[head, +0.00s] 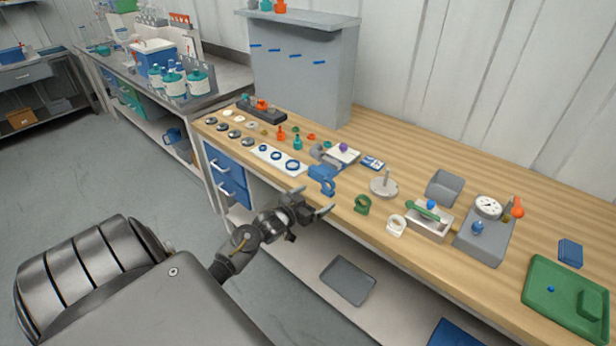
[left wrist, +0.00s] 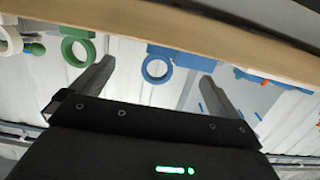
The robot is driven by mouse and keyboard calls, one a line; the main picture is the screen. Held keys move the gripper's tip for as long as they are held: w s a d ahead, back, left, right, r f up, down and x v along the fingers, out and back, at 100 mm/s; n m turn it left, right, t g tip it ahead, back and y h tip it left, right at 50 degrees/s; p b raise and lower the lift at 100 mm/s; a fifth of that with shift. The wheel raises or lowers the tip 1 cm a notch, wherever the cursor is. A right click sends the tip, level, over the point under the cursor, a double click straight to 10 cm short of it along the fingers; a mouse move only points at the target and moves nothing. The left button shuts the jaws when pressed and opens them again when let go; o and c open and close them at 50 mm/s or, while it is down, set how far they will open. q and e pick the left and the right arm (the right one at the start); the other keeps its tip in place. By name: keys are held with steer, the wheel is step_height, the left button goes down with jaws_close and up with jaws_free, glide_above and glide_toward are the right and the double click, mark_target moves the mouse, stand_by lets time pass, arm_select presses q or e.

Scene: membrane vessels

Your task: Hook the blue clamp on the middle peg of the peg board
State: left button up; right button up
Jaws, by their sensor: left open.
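The blue clamp (head: 327,186) sits at the front edge of the wooden bench, its ring toward the edge. The left wrist view shows the blue clamp (left wrist: 147,72) between the two finger lines, apart from both fingers. My left gripper (head: 314,201) is open and empty, just in front of the bench edge by the clamp. Its spread fingers also show in the left wrist view (left wrist: 158,74). The grey peg board (head: 300,85) stands at the back of the bench, with several blue pegs (head: 295,56) in a sloping row. My right gripper is not in view.
A green clamp (head: 362,205) and a white clamp (head: 396,226) sit to the right along the front edge. A white strip with blue rings (head: 278,160) lies left of the blue clamp. A grey tray (head: 347,281) lies on the lower shelf. Bare wood shows at the back right.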

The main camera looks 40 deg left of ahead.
mark_target(326, 191)
arm_select(q)
steer(key=w+b, duration=0.1)
steer(key=w, duration=0.1)
steer(key=w+f+b, duration=0.1)
steer(key=w, duration=0.1)
steer(key=shift+w, duration=0.1)
steer(key=shift+w+b, duration=0.4)
steer(key=shift+w, duration=0.7)
steer(key=c, duration=1.8)
step_height(326, 191, up, 6)
steer(key=p, duration=0.6)
